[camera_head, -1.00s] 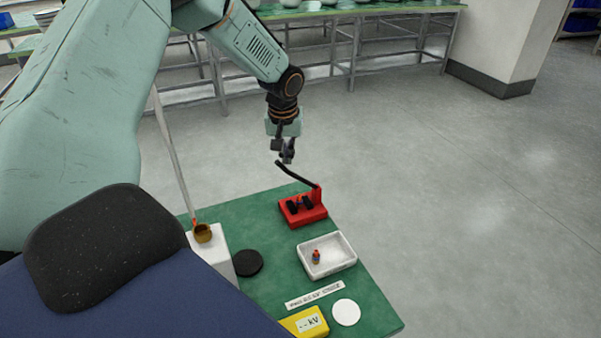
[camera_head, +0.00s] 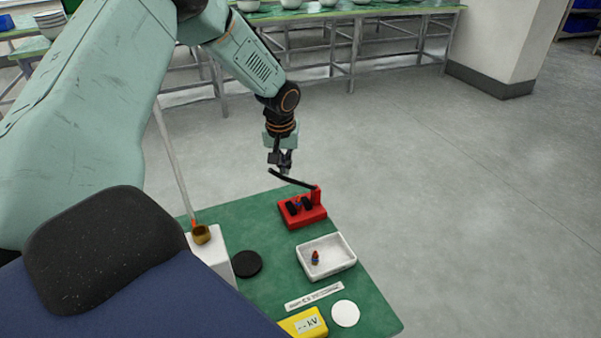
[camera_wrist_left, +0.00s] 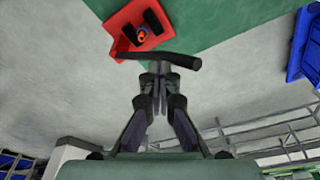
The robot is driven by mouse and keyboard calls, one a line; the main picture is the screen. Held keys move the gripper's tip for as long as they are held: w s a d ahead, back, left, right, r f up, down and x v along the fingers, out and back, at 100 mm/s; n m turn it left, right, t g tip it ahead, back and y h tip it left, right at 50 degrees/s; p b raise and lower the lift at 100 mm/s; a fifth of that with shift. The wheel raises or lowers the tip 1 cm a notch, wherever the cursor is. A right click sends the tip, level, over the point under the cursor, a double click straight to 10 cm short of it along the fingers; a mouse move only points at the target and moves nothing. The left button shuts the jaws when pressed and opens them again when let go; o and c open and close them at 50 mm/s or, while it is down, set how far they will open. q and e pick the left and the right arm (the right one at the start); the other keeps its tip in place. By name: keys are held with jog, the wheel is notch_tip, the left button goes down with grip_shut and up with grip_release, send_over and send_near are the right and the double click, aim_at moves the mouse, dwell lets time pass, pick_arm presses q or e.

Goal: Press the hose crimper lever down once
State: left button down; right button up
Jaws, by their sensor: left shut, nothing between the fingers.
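The hose crimper (camera_head: 303,212) is a red block with black dies on the green table, with a small coloured piece (camera_head: 298,204) between the dies. Its black lever (camera_head: 292,179) runs from the red post up and left, tilted slightly. My left gripper (camera_head: 286,170) is shut and empty, pointing down at the lever's free end; it looks to be touching it or just above. In the left wrist view, the shut fingertips (camera_wrist_left: 160,78) lie right by the lever (camera_wrist_left: 172,60), with the red crimper (camera_wrist_left: 138,25) beyond. My right gripper is not in view.
A white tray (camera_head: 345,264) with a small coloured fitting (camera_head: 316,257) stands in front of the crimper. A black disc (camera_head: 247,263), a white disc (camera_head: 345,313), a label strip (camera_head: 314,296) and a yellow box (camera_head: 297,322) lie on the green table (camera_head: 372,299).

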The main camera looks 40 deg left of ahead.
aim_at(274, 173)
pick_arm(q)
jog(key=shift+s+a+f, duration=0.25)
jog(key=shift+s+f, duration=0.3)
jog(key=shift+f, duration=0.05)
jog(key=shift+s+f, duration=0.1)
jog(key=shift+f, duration=0.05)
jog(key=shift+s+a+f+p, duration=0.2)
jog(key=shift+s+f+p, duration=0.1)
jog(key=shift+f, duration=0.2)
jog(key=shift+s+a+f+p, duration=0.15)
jog(key=shift+s+f, duration=0.1)
jog(key=shift+f, duration=0.25)
jog(key=shift+f, duration=0.1)
jog(key=shift+s+a+f, duration=0.15)
jog(key=shift+s+f, duration=0.1)
jog(key=shift+f, duration=0.35)
jog(key=shift+s+a+f, duration=0.1)
jog(key=shift+s+f, duration=0.1)
jog(key=shift+f, duration=0.35)
